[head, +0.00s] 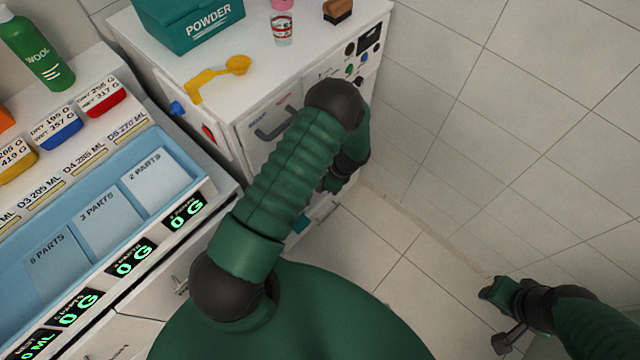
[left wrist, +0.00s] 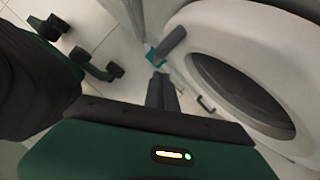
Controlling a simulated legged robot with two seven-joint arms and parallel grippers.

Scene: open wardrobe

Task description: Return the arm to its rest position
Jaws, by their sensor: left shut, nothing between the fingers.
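My left arm (head: 285,175) is green with black joints. It reaches up across the middle of the head view and folds down in front of the white machine. Its gripper (head: 332,185) is partly hidden behind the arm, low beside the machine's front. In the left wrist view the dark fingers (left wrist: 161,92) are together with nothing between them, left of a round machine door (left wrist: 290,125). I cannot tell whether they touch anything. My right arm (head: 585,325) shows at the lower right over the floor; its fingers are unclear.
The white machine (head: 240,95) carries a teal powder box (head: 195,25), a yellow scoop (head: 215,78), a small pink-capped bottle (head: 282,25) and a brush (head: 338,11). A blue tray (head: 85,205) with digital readouts is at left. Tiled floor (head: 400,270) is open at right.

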